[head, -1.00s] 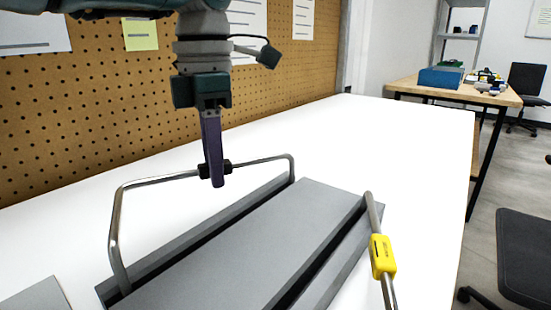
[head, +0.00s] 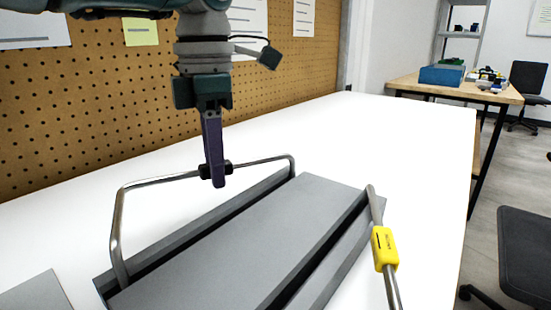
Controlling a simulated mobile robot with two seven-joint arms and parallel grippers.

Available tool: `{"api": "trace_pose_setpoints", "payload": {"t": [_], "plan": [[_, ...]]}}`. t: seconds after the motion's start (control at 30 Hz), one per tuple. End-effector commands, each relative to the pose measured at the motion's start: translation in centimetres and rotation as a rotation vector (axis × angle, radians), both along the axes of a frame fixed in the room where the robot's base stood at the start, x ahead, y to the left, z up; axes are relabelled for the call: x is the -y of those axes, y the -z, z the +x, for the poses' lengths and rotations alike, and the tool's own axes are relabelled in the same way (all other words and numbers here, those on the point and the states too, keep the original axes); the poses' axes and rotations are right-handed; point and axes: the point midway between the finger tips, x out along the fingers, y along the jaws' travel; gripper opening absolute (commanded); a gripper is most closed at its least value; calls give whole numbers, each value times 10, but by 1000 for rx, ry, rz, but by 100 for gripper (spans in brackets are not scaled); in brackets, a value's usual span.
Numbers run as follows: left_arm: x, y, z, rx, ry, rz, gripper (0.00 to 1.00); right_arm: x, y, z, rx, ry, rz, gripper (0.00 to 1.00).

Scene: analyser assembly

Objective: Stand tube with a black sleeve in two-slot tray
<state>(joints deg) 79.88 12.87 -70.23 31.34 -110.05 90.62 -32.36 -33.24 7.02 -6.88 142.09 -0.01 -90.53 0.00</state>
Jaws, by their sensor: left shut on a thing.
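The tube with a black sleeve is a bent metal tube (head: 117,225) shaped like a wide upturned U, with the black sleeve (head: 230,168) on its top bar. My left gripper (head: 216,172) points down and is shut on this tube at the sleeve, hiding part of it. The two-slot tray (head: 235,235) is a grey block with two long slots. The tube is upright over the left slot, and its lower ends meet the slot line. I cannot tell how deep they sit. My right gripper is not in view.
A second metal tube with a yellow sleeve (head: 384,249) stands at the tray's right slot. A grey flat piece (head: 38,294) lies at the lower left. A pegboard (head: 80,120) rises behind. White tabletop (head: 425,150) is clear to the right and behind.

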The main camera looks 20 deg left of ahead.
Motion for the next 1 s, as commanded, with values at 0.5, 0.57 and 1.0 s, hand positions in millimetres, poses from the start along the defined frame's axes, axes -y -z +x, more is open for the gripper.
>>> {"api": "trace_pose_setpoints", "payload": {"t": [0.5,0.57,1.0], "plan": [[0,4,0,1,0,1,0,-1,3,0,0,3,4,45],[0,5,0,1,0,1,0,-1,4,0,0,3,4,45],[0,7,0,0,0,0,27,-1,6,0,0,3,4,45]]}}
